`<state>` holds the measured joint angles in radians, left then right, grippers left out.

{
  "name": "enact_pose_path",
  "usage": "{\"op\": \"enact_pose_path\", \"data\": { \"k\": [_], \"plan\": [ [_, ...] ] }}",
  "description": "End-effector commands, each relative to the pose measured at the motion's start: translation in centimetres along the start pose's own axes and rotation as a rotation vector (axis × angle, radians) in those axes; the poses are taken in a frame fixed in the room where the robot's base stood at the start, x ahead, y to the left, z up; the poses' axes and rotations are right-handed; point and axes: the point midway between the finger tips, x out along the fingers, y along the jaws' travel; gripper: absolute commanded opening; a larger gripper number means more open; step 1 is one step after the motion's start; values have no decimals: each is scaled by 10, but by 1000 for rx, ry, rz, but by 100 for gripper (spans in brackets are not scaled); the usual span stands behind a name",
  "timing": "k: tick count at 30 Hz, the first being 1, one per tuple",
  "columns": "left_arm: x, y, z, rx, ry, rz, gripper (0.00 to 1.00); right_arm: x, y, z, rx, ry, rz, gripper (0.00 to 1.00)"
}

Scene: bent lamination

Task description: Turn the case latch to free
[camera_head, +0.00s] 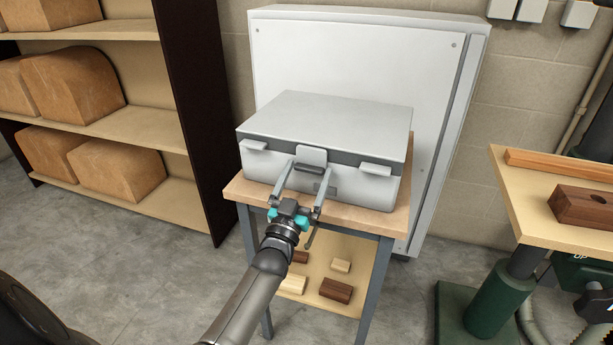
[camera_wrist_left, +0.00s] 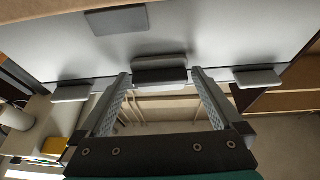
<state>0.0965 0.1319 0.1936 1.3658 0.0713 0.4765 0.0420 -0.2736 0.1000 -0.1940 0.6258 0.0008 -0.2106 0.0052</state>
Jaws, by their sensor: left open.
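A grey case (camera_head: 325,125) lies closed on a small wood-topped stand (camera_head: 400,218). At the middle of its front is a latch (camera_head: 311,156) with a dark bar below it; the latch also shows in the left wrist view (camera_wrist_left: 160,62). Two light tabs flank it, a left one (camera_head: 253,146) and a right one (camera_head: 375,169). My left gripper (camera_head: 307,170) is open in front of the case. Its fingers point at the front, one on each side of the latch, with nothing held. I cannot tell whether the fingertips touch it. My right gripper is not in view.
A tall grey cabinet (camera_head: 350,55) stands right behind the case. Shelves with wood pieces (camera_head: 75,85) are at the left. A workbench (camera_head: 520,190) with wooden blocks is at the right. Small blocks (camera_head: 336,290) lie on the stand's lower shelf.

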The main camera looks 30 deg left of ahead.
Motion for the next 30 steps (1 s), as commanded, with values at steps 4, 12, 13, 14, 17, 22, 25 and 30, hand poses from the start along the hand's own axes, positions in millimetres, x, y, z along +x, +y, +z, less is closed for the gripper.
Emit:
{"op": "enact_pose_path", "data": {
  "k": [4, 12, 13, 14, 17, 22, 25, 30],
  "plan": [
    [1, 0, 0, 0, 0, 0, 100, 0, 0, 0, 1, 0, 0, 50],
    [1, 0, 0, 0, 0, 0, 83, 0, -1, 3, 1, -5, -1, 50],
    [1, 0, 0, 0, 0, 0, 80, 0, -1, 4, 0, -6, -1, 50],
    [1, 0, 0, 0, 0, 0, 76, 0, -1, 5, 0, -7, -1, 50],
    [1, 0, 0, 0, 0, 0, 65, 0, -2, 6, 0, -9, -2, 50],
    [1, 0, 0, 0, 0, 0, 46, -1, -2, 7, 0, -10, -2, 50],
    [0, 0, 0, 0, 0, 0, 35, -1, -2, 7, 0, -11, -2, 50],
    [0, 0, 0, 7, 0, 3, 34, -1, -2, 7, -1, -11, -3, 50]
  ]
}}
